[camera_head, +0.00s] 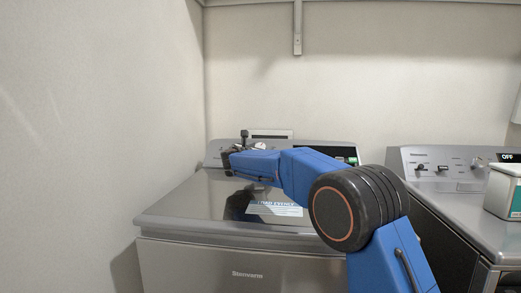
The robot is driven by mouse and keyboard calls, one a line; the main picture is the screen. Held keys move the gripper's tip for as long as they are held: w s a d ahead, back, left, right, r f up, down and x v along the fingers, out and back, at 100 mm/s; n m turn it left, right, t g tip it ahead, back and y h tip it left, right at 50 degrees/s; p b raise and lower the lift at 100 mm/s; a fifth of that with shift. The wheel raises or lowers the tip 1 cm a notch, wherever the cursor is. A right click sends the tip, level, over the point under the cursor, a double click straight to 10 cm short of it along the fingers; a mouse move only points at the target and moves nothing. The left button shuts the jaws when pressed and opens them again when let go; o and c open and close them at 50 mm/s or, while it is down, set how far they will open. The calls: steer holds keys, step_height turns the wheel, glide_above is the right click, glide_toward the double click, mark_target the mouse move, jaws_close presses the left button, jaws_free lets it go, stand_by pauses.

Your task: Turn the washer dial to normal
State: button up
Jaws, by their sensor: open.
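The top-load washer (245,250) is grey with a closed, glossy lid. Its control panel (309,145) runs along the back edge, and my blue arm covers much of it. I cannot make out the washer dial or its setting; it may be behind my arm or gripper. My gripper (228,160) is small and dark in this view, at the left part of the panel, above the rear of the lid. It is open, and I see nothing held in it. I cannot tell whether it touches the panel.
A second grey appliance (450,215) stands close on the right, with knobs and an "OFF" display (509,157). A white and teal box (503,191) sits on top of it. A wall (100,130) closes off the left side. A shelf bracket (297,28) hangs above.

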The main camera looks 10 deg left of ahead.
steer(key=shift+c, duration=0.5)
steer(key=c, duration=1)
steer(key=shift+o, duration=0.2)
steer(key=shift+a+m+g+h, duration=0.1)
steer(key=shift+m+g+h, duration=0.2)
steer(key=shift+m+h, duration=0.55)
steer(key=shift+m+g+h, duration=0.6)
steer(key=shift+m+h, duration=0.15)
steer(key=shift+m, duration=0.6)
steer(key=o, duration=1.1)
steer(key=shift+c, duration=0.2)
